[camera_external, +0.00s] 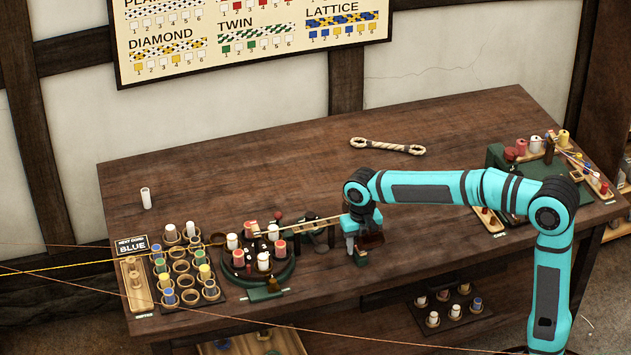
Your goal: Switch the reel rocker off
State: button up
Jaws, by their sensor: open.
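My gripper (355,246) is at the front middle of the wooden bench (230,180), pointing down. It is open, and I see nothing held in it. It is right beside a dark brown reel-like part (371,240) and a small green block (360,258). My wrist and fingers cover part of these, and I cannot tell if they touch. The reel rocker is not clearly visible. I cannot tell whether it is on or off.
A round green braiding stand (286,275) with several bobbins is left of my gripper; a pale cord runs between them. A bobbin rack (206,298) is further left. A rope piece (388,147) lies at the back. A green machine (497,158) stands at right.

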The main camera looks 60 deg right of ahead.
aim_at(363, 252)
grip_shut()
jog(key=shift+s+a+t+h, duration=0.15)
jog(key=shift+t+h, duration=0.35)
grip_release()
jog(key=shift+r, duration=0.15)
notch_tip(363, 252, up, 17)
jog(key=s+a, duration=0.1)
jog(key=shift+s+a, duration=0.2)
dwell(0.4)
